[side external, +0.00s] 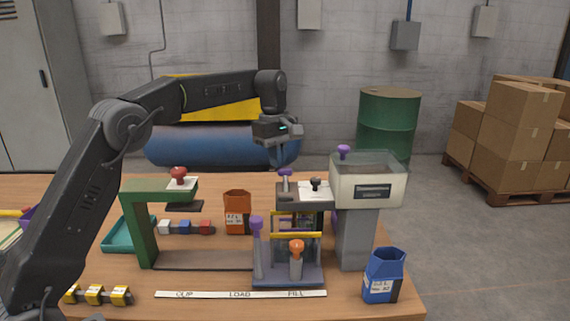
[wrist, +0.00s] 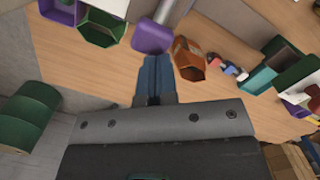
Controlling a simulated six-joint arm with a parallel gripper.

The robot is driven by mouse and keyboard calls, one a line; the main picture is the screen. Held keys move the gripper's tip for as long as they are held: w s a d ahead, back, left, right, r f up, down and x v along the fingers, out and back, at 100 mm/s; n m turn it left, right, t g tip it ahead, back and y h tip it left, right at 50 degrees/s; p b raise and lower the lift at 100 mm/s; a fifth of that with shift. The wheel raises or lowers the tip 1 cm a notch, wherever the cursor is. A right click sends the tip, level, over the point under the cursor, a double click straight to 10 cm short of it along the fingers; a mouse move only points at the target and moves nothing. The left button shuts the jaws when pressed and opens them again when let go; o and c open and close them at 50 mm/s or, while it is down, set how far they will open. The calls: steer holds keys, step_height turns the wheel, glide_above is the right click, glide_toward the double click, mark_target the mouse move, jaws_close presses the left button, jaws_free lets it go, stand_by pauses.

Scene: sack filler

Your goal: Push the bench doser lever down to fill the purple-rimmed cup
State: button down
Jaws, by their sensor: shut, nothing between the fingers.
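My gripper (side external: 283,160) points down, its fingers shut and empty, just above or behind a purple knob (side external: 285,173) at the top of the grey filling frame (side external: 300,192). I cannot tell whether they touch. The doser (side external: 367,185), a pale box with a clear hopper on a grey column, stands to the right; a purple knob (side external: 344,151) shows at its top left. I cannot tell which knob belongs to the doser lever. The purple-rimmed cup is not clear in the side view.
An orange container (side external: 237,212) stands left of the frame, a blue one (side external: 384,277) at the bench's right front. A green press (side external: 145,225) stands left, beside a teal tray (side external: 118,236). Purple (side external: 257,235) and orange (side external: 296,258) handles rise in front of the frame.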

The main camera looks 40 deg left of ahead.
steer(key=shift+a+r, duration=0.1)
steer(key=shift+a, duration=0.1)
step_height(320, 180, up, 7)
steer(key=shift+a+r, duration=0.2)
steer(key=shift+a, duration=0.15)
stand_by(0.4)
steer(key=shift+w, duration=0.1)
stand_by(1.3)
steer(key=s+d+r+m+t+y, duration=0.1)
steer(key=s+d+r+m+t, duration=0.2)
steer(key=s, duration=0.6)
steer(key=s+d+m, duration=0.2)
steer(key=s+m, duration=0.4)
steer(key=s, duration=0.2)
steer(key=s+d+f+m+t, duration=0.1)
steer(key=s+f+m, duration=0.2)
steer(key=s+f, duration=0.3)
steer(key=s+d+f+m+t, duration=0.1)
steer(key=s+f+m, duration=0.3)
steer(key=s, duration=0.6)
steer(key=shift+s+f+t, duration=0.2)
steer(key=shift+f+t, duration=0.2)
steer(key=shift+f, duration=0.55)
